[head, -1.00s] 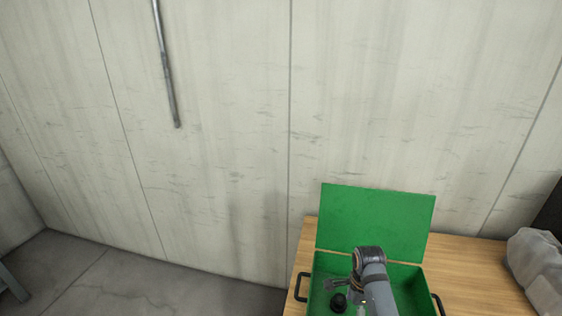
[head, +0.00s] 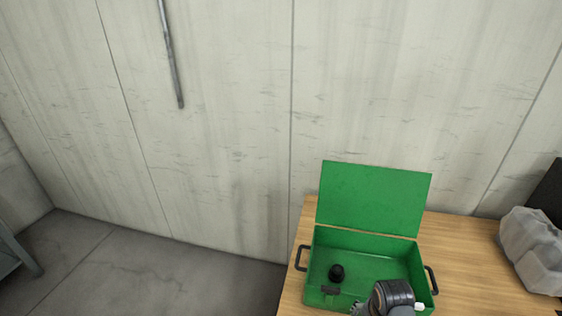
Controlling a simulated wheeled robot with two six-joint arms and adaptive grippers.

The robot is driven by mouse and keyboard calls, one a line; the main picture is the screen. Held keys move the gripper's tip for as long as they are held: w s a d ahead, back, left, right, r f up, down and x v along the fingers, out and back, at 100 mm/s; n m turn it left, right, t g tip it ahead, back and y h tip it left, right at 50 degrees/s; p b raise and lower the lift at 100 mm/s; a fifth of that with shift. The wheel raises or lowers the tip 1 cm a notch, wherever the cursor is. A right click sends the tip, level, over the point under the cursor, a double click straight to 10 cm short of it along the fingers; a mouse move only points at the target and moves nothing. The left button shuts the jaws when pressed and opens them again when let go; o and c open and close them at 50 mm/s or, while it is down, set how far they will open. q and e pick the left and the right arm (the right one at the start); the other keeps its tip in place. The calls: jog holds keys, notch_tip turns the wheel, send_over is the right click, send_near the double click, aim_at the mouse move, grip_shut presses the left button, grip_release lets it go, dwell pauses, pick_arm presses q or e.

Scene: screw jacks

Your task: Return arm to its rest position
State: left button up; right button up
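One of my arms, by its place the right one, shows at the bottom edge in front of the open green box (head: 375,196). Its dark wrist joint (head: 392,296) covers part of the box's front right. Only a small grey bit of what looks like my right gripper (head: 357,309) shows at the lower edge, so its fingers cannot be made out. My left gripper is out of view.
The box stands on a wooden table (head: 463,258), its lid raised at the back and black handles at its sides. A grey lumpy object (head: 531,248) lies on the table at the right. A concrete wall (head: 220,130) rises behind; bare floor lies at left.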

jog(key=s+r+n+t, duration=0.2)
jog(key=s+r+n, duration=0.4)
jog(key=s+n, duration=0.4)
notch_tip(320, 180, down, 26)
jog(key=d+g+b, duration=0.1)
jog(key=d, duration=0.1)
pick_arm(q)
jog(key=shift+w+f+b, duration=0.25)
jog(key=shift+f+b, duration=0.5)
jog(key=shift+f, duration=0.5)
pick_arm(e)
jog(key=s+d+f+g, duration=0.1)
jog(key=s+f, duration=1.9)
jog(key=shift+d, duration=0.4)
